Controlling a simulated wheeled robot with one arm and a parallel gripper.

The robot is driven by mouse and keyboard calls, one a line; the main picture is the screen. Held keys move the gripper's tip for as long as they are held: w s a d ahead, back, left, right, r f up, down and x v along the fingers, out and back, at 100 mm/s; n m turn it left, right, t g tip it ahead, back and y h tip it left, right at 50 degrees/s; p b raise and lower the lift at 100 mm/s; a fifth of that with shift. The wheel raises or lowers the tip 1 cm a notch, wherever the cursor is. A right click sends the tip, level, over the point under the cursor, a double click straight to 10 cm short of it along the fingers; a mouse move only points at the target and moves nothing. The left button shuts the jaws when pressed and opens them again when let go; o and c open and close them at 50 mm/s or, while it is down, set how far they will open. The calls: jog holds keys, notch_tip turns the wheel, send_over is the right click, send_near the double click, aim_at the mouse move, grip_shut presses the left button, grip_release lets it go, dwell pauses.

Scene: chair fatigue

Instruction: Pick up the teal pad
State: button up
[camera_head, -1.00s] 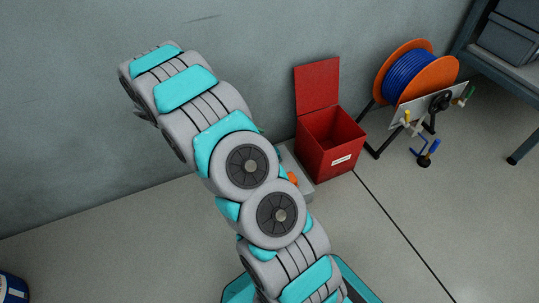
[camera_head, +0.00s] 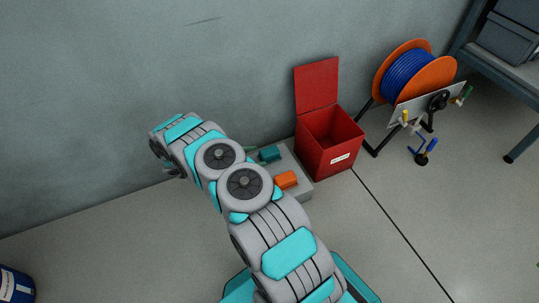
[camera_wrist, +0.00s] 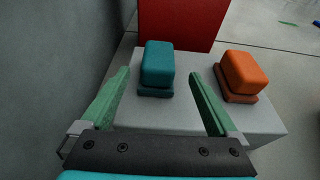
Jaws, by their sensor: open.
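The teal pad (camera_wrist: 158,66) is a small rounded block on a matching base. It stands on a grey platform (camera_wrist: 140,114) in the wrist view, and it also shows in the head view (camera_head: 270,154). My gripper (camera_wrist: 158,78) is open, with one green finger to the left of the pad and one to the right. The fingers look apart from the pad; how far its body is from them in depth is hard to tell. In the head view my gripper is mostly hidden by my arm.
An orange pad (camera_wrist: 243,74) stands on the same platform, right of the right finger. A red open bin (camera_head: 330,142) stands just behind the platform. A wall (camera_wrist: 48,60) rises close on the left.

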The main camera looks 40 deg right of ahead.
aim_at(270, 151)
jog(key=x, duration=0.6)
jog(key=shift+d+r, duration=0.2)
jog(key=shift+d, duration=0.3)
jog(key=c, duration=1.5)
jog(key=shift+o, duration=0.2)
jog(key=shift+r, duration=0.1)
notch_tip(270, 151, up, 10)
jog(key=shift+f, duration=0.1)
